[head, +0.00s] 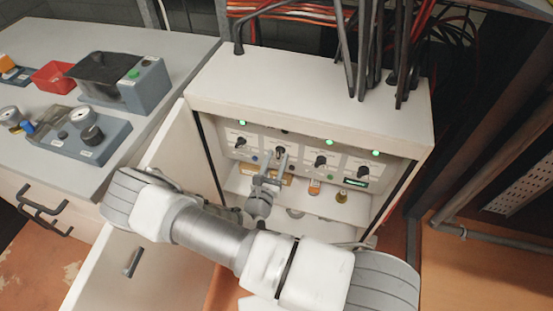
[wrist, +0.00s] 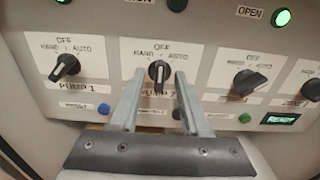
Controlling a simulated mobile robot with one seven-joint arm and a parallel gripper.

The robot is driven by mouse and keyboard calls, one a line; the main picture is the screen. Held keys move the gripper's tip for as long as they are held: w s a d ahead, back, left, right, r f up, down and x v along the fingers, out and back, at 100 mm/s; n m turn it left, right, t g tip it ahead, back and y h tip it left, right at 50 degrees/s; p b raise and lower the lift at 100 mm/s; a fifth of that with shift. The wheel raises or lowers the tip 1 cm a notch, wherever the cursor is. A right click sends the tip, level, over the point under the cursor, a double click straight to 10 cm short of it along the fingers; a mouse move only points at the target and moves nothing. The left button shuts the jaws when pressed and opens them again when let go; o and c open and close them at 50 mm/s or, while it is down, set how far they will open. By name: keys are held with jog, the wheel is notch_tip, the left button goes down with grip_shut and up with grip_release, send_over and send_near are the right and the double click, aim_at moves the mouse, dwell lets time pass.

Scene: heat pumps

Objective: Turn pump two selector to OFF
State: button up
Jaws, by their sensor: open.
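The pump 2 selector (wrist: 159,72) is a black knob, second from left on the white panel, marked HAND, OFF and AUTO. Its pointer looks close to upright, toward OFF at the top. It also shows in the head view (head: 280,151). The lamp (wrist: 177,4) above it is dark. My gripper (wrist: 157,84) is open, with one finger on each side of the knob. I cannot tell whether either finger touches it. In the head view my gripper (head: 273,168) reaches into the open cabinet in front of the panel. The fingers partly cover the PUMP 2 label.
The pump 1 selector (wrist: 65,67) is to the left, and another selector (wrist: 247,82) is to the right. Other lamps (head: 330,142) glow green. Bottles (head: 314,187) stand on the shelf below. The cabinet door (head: 165,160) hangs open at left, near my arm.

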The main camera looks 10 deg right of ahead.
jog(key=p+v, duration=0.1)
jog(key=v, duration=0.6)
jog(key=shift+s, duration=0.25)
jog(key=shift+a, duration=0.15)
